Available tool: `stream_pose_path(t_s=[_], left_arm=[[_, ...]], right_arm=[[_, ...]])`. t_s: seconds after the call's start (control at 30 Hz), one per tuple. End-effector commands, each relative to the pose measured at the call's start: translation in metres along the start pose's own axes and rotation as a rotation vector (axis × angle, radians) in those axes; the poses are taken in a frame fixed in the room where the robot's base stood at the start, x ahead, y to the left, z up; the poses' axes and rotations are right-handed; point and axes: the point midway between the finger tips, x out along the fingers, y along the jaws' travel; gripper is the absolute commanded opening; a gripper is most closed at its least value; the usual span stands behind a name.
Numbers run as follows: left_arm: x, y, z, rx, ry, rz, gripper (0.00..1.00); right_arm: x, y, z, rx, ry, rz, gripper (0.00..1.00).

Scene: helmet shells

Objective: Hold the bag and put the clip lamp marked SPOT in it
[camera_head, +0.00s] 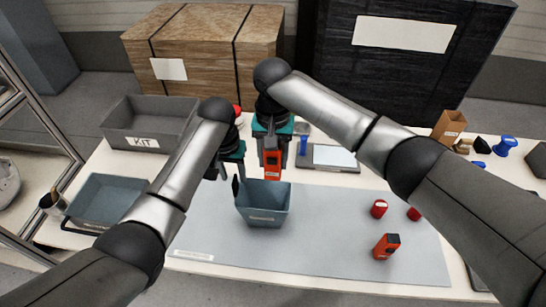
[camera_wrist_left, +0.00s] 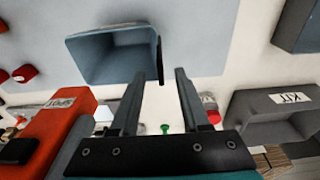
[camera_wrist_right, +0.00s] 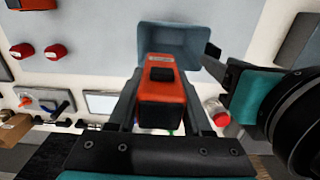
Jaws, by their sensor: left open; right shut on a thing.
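The bag (camera_head: 263,207) is an open blue-grey holder standing upright on the mat, with a black tab (camera_head: 236,187) at its left rim. My left gripper (camera_head: 232,178) is open beside that rim; in the left wrist view its fingers (camera_wrist_left: 158,75) stand either side of the tab (camera_wrist_left: 160,60), apart from it. My right gripper (camera_head: 271,165) is shut on the orange clip lamp (camera_head: 272,166), whose SPOT label shows in the left wrist view (camera_wrist_left: 62,104). The lamp hangs above the bag's back rim. In the right wrist view its front end overlaps the bag (camera_wrist_right: 187,40).
Another orange lamp (camera_head: 386,247) and red items (camera_head: 378,208) lie on the mat's right side. A grey KIT bin (camera_head: 145,142) and a blue-grey tray (camera_head: 105,200) stand at left. A flat scale (camera_head: 330,157) lies behind the mat. The mat's front is clear.

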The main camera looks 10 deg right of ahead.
Motion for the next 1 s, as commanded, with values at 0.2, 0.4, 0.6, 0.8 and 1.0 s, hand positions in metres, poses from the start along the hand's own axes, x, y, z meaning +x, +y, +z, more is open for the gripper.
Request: stream_pose_path(t_s=[0.2, 0.4, 0.6, 0.8, 1.0], left_arm=[[0.027, 0.000, 0.000, -0.001, -0.003, -0.001, 0.46], [0.048, 0.000, 0.000, 0.000, -0.001, 0.000, 0.46], [0.061, 0.000, 0.000, 0.000, 0.000, 0.000, 0.46], [0.066, 0.000, 0.000, -0.001, 0.002, 0.000, 0.46], [0.066, 0.000, 0.000, -0.001, 0.001, 0.000, 0.46]], right_arm=[[0.000, 0.000, 0.000, 0.000, 0.000, 0.000, 0.00], [0.000, 0.000, 0.000, 0.000, 0.000, 0.000, 0.00], [0.000, 0.000, 0.000, 0.000, 0.000, 0.000, 0.00], [0.000, 0.000, 0.000, 0.000, 0.000, 0.000, 0.00], [0.000, 0.000, 0.000, 0.000, 0.000, 0.000, 0.00]])
